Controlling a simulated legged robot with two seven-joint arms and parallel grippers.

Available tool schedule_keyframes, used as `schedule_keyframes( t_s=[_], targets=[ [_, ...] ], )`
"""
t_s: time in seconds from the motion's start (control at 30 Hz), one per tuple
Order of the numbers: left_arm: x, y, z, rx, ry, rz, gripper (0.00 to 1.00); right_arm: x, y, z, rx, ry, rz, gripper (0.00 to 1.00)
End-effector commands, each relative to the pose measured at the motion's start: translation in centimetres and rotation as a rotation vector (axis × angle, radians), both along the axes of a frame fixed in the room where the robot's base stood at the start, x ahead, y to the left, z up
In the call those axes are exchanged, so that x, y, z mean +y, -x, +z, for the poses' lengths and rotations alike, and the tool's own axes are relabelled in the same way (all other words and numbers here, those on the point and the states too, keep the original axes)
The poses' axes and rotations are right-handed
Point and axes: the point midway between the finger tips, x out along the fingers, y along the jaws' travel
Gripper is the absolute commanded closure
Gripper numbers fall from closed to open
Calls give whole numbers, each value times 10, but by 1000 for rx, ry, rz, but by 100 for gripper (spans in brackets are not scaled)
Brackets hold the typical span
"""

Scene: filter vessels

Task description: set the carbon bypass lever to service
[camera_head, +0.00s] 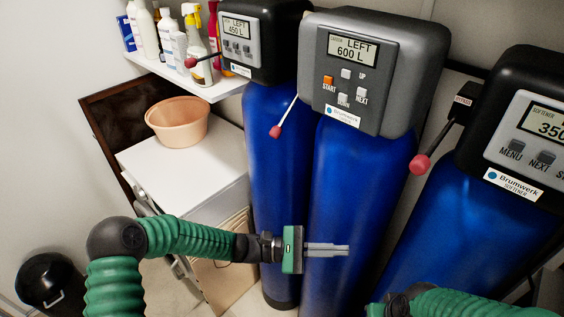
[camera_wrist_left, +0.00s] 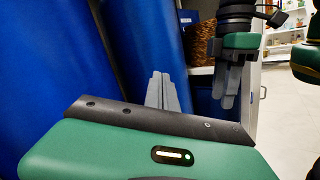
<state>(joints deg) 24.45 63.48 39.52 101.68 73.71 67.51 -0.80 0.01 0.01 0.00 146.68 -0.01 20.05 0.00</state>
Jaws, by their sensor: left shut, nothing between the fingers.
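Three levers with red knobs hang at the left sides of the control heads. The middle head's lever (camera_head: 275,131) slants down-left in front of the blue vessels. The left head's lever (camera_head: 191,62) points left, tilted slightly down. The right head's lever (camera_head: 420,165) slants down-left from a small box marked BYPASS. The right head reads SOFTENER; small print on the other two is too fine to tell which is carbon. My left gripper (camera_head: 327,249) is shut and empty, low before the middle vessel, below its lever; its fingers show in the left wrist view (camera_wrist_left: 165,92). My right gripper (camera_wrist_left: 229,85) points down.
The middle blue vessel (camera_head: 345,190) stands close to the left and right ones. A shelf (camera_head: 205,88) with bottles is at upper left. An orange tub (camera_head: 177,122) sits on a white cabinet (camera_head: 190,165). My right arm is at the bottom right.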

Motion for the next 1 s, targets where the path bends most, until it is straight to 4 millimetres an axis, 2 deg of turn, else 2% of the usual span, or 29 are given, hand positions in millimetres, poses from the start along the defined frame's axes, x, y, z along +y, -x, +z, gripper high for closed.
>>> schedule_keyframes(
  t_s=[0.03,0.1,0.2,0.3,0.4,0.5,0.8,1.0],
  targets=[
    [13,-35,20,53,163,95,100,0,0,-1,0,0,0,64],
    [42,-79,49,107,378,222,100,0,0,-2,0,0,0,64],
    [92,-126,70,150,615,375,100,0,0,-3,0,0,0,64],
    [134,-153,78,170,766,480,100,0,0,-3,0,0,0,64],
    [157,-164,79,177,841,535,100,0,0,-3,0,0,0,64],
    [163,-167,80,178,864,550,100,0,0,-3,0,0,0,64],
    [161,-168,82,178,859,548,100,0,0,-2,0,0,0,64],
    [148,-181,106,177,856,545,100,0,0,9,0,0,0,64]
  ],
)
